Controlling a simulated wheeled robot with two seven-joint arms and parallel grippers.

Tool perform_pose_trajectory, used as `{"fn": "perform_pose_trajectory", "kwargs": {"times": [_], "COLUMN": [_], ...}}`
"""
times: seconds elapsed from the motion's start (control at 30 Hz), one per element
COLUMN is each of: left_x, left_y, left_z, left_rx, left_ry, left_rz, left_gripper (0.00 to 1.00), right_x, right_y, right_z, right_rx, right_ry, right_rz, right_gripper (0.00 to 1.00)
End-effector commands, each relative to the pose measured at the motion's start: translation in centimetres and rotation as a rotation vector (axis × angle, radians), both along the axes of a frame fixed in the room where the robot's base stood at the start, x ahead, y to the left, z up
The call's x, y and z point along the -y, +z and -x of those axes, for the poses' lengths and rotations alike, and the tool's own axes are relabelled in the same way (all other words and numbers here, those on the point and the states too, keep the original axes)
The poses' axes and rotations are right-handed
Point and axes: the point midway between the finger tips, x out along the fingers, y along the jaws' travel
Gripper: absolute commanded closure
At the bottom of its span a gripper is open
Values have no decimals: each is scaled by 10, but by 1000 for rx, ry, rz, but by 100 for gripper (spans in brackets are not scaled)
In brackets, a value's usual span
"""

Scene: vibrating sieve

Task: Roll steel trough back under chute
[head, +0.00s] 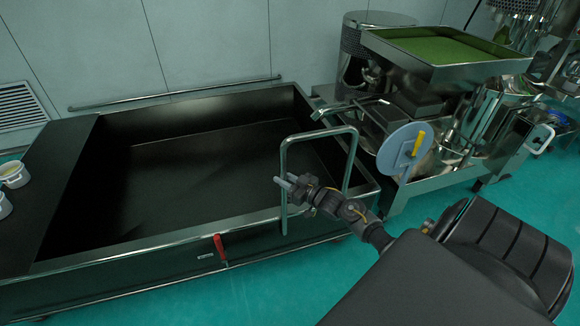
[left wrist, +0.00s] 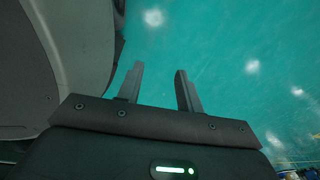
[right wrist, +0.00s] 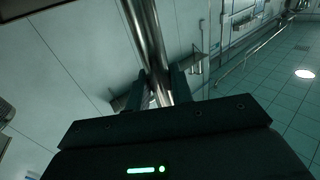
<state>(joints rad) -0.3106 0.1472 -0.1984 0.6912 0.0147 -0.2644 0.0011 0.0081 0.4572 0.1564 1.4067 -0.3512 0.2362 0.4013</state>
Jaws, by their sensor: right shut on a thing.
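The steel trough (head: 62,262) is a long, dark, empty basin on the left and middle of the head view. A steel push handle (head: 320,133) rises as a hoop at its right end. My right gripper (head: 285,182) is at the left upright of this handle. In the right wrist view the steel bar (right wrist: 146,40) passes between the fingers of my right gripper (right wrist: 160,90), which are shut on it. The sieve machine with its chute (head: 352,108) stands right of the trough. My left gripper (left wrist: 159,85) is open and empty above the green floor.
A red-handled lever (head: 219,247) sits on the trough's front side. Two white pots (head: 14,175) stand on its left ledge. A tray of green material (head: 440,50) tops the machine. A wall rail (head: 170,95) runs behind the trough. Green floor (head: 480,195) is open in front of the machine.

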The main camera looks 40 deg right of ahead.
Motion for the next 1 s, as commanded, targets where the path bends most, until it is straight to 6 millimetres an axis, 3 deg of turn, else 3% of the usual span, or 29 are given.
{"fn": "perform_pose_trajectory", "kwargs": {"times": [0.03, 0.33, 0.37, 0.5, 0.77, 1.0], "left_x": [-2, -3, -3, -3, 5, 5], "left_y": [0, 0, 0, 0, 0, 0], "left_z": [2, 11, 11, 10, -1, -6], "left_rx": [-3, -14, -14, -13, 0, 7], "left_ry": [-1, -1, -1, -1, 2, 2], "left_rz": [-2, -3, -3, -3, 6, 7], "left_gripper": [64, 64, 64, 64, 64, 64], "right_x": [12, 18, 18, 16, 10, 18], "right_y": [5, 5, 5, 5, 2, 1], "right_z": [0, 2, 2, 1, 2, 37], "right_rx": [7, 6, 6, 7, 2, 0], "right_ry": [-23, -33, -33, -29, -19, -21], "right_rz": [7, 10, 10, 9, 7, 8], "right_gripper": [100, 100, 75, 58, 58, 58]}}
